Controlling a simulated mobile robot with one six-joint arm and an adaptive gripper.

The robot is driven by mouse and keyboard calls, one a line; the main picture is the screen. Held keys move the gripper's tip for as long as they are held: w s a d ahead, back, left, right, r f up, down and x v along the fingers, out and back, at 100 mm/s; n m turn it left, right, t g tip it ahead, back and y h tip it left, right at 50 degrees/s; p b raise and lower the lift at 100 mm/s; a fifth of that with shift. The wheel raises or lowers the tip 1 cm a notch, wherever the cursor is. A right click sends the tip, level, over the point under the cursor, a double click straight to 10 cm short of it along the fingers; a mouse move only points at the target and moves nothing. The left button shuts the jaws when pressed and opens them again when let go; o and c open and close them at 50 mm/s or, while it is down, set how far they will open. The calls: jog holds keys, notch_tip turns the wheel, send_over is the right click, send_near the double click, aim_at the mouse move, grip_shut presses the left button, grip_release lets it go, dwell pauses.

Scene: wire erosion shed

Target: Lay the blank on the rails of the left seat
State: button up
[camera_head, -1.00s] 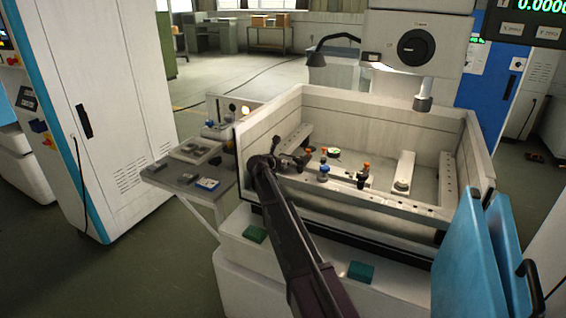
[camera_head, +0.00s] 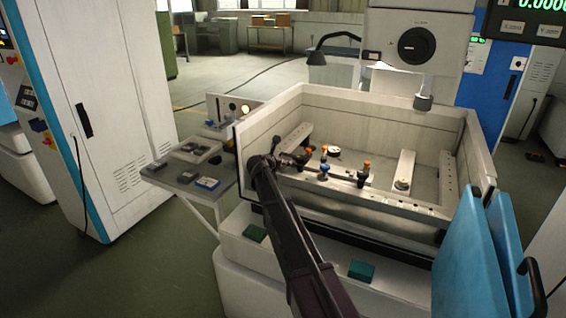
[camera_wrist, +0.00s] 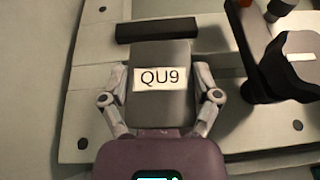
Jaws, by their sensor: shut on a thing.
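The blank (camera_wrist: 161,102) is a grey block with a white label reading QU9 in the wrist view. My gripper (camera_wrist: 160,84) is shut on it, one finger on each side. The blank is over a light grey seat plate (camera_wrist: 82,118) with dark holes; I cannot tell whether it touches the rails. A black bar (camera_wrist: 157,30) lies just beyond its far edge. In the head view my gripper (camera_head: 287,161) is inside the left part of the machine tank, and the blank cannot be made out there.
The tank wall (camera_head: 350,205) runs along the front. The machine head (camera_head: 423,103) hangs above at the right.

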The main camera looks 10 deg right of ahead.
jog(key=o, duration=1.1)
jog(key=shift+o, duration=0.2)
